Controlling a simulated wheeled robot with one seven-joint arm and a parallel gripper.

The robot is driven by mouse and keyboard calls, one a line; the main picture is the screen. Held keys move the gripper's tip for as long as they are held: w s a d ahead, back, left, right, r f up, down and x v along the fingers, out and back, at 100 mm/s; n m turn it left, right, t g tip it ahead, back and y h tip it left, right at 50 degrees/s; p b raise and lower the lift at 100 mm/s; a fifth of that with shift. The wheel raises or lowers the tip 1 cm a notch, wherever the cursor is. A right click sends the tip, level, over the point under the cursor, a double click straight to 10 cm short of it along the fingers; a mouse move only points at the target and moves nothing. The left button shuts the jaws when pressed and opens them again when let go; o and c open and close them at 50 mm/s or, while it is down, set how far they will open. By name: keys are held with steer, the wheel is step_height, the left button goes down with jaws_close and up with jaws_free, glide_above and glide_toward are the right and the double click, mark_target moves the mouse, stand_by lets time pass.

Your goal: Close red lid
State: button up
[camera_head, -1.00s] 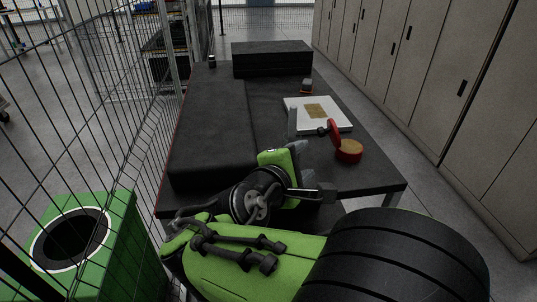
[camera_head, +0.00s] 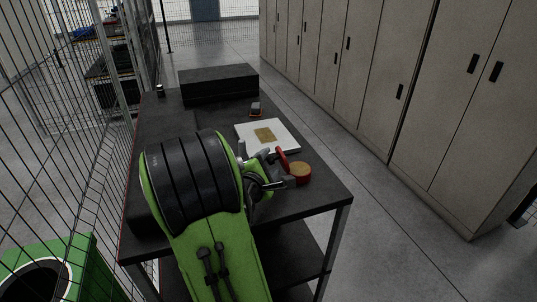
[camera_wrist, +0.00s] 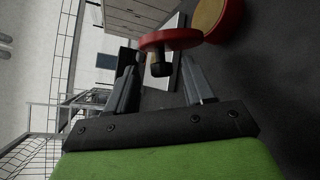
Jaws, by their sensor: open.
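The red lid (camera_head: 282,159) stands raised, tilted up at the left side of its round red container (camera_head: 299,173), whose tan inside shows. Both are on the black table near its right edge. In the wrist view the lid (camera_wrist: 170,39) is seen nearly edge-on with a dark knob (camera_wrist: 161,68) on it, and the container (camera_wrist: 217,18) is at the top. My gripper (camera_wrist: 160,82) is open, and the lid's knob shows between its fingertips; I cannot tell whether they touch it. In the head view my gripper (camera_head: 280,180) is beside the lid, partly hidden by my arm.
A white board with a tan square (camera_head: 266,137) lies behind the lid. Lockers (camera_head: 380,70) line the right, and a wire fence (camera_head: 70,130) the left.

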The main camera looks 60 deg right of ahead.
steer(key=shift+d+f, duration=0.2)
steer(key=shift+d, duration=0.3)
jaws_close()
steer(key=shift+r+p, duration=0.1)
steer(key=shift+p, duration=0.2)
